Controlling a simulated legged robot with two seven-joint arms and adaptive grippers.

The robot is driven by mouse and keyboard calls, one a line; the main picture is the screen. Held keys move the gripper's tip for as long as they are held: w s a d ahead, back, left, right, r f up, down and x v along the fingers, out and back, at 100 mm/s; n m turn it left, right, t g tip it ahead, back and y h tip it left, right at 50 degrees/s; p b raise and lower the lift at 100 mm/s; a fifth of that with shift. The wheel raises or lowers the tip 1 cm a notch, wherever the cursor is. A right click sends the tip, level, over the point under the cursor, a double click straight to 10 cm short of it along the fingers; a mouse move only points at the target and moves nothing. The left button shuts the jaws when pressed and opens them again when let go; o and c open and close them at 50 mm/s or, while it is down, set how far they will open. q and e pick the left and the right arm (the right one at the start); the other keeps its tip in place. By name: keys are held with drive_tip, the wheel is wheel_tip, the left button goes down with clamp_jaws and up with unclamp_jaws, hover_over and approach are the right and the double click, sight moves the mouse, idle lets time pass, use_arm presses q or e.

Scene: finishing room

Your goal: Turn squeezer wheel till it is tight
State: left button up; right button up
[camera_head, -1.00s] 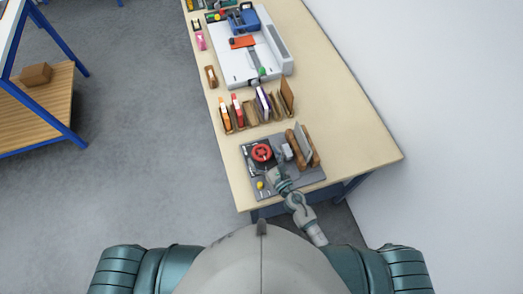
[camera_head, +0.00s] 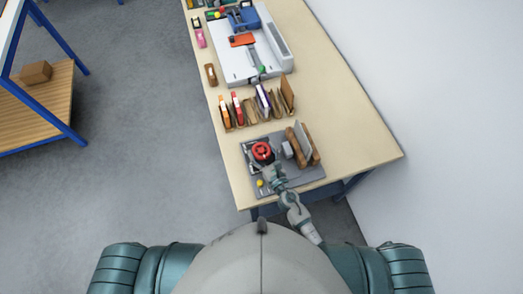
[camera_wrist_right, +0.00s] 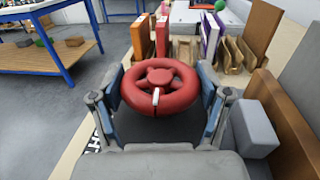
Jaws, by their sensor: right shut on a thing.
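The red squeezer wheel (camera_head: 262,150) lies flat on top of its device at the left part of the grey base plate (camera_head: 312,175) near the table's front end. In the right wrist view the wheel (camera_wrist_right: 160,88) shows large, with a white mark on its near rim. My right gripper (camera_head: 268,163) is at the wheel's near side. In the right wrist view its blue-padded fingers stand on the left and right of the rim, shut on the wheel. The device under the wheel is mostly hidden. My left gripper is not in view.
A grey block (camera_head: 287,150) and a brown wooden holder (camera_head: 303,145) stand right of the wheel. A yellow knob (camera_head: 260,183) is at the plate's near left. A rack with several upright items (camera_head: 258,106) stands behind. The table's right side is clear.

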drive_tip(key=o, duration=1.1)
drive_tip(key=shift+o, duration=0.2)
drive_tip(key=v, duration=1.2)
